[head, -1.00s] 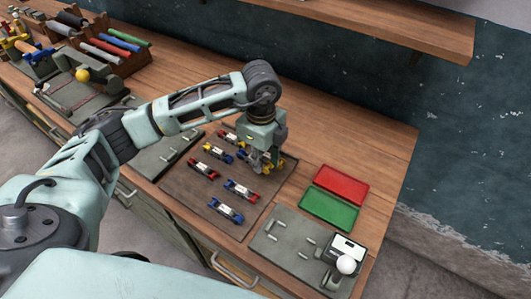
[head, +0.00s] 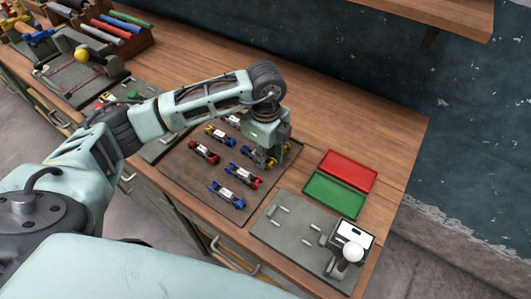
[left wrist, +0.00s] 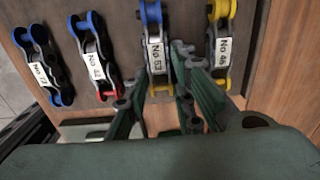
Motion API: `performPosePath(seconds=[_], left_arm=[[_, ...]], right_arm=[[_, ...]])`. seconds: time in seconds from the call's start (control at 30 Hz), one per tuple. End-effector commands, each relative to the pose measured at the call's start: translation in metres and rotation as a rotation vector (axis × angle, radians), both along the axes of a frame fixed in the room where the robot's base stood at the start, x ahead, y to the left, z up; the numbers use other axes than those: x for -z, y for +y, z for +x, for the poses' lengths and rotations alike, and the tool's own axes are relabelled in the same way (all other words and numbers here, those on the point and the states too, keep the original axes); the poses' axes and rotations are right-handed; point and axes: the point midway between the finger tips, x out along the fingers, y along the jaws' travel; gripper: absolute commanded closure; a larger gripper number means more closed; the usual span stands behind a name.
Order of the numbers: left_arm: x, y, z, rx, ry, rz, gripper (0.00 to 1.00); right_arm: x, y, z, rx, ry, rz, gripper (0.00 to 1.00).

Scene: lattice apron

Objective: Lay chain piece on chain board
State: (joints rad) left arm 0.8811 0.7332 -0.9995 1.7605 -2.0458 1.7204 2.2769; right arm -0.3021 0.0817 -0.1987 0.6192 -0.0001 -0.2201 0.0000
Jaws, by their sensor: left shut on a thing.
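My left gripper (head: 262,160) is at the right part of a dark brown mat (head: 178,178). In the left wrist view its fingers (left wrist: 168,92) are shut around a chain piece with a blue end, a yellow end and a label that seems to read No 53 (left wrist: 155,52). In the head view this piece is mostly hidden by the gripper. A grey board with several small pegs (head: 268,233), which looks like a chain board, lies on the bench to the right of the mat. My right gripper is not in view.
Several other labelled chain pieces lie on the mat, among them a blue-and-red one (head: 242,173) and a yellow-ended one (left wrist: 222,40) beside the fingers. A red tray (head: 347,170) and a green tray (head: 335,194) lie beyond the pegged board.

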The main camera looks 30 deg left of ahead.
Motion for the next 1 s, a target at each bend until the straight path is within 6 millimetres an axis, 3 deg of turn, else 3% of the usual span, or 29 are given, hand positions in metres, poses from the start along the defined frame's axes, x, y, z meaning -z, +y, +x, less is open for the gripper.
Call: performPosePath(seconds=[0.2,0.23,0.47,0.77,1.0], left_arm=[[-0.001,0.0,0.0,0.0,-0.001,0.0,1.0],[-0.001,0.0,0.0,0.0,-0.001,0.0,0.74],[0.0,0.0,0.0,0.0,-0.001,0.0,0.55],[-0.001,0.0,0.0,0.0,0.0,0.0,0.55],[-0.032,0.0,0.001,0.002,-0.006,-0.001,0.55]], right_arm=[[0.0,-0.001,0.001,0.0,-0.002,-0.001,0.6],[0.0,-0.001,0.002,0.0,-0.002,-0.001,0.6],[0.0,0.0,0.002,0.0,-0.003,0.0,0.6],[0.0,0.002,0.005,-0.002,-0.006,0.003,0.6],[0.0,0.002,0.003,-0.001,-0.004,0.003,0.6]])
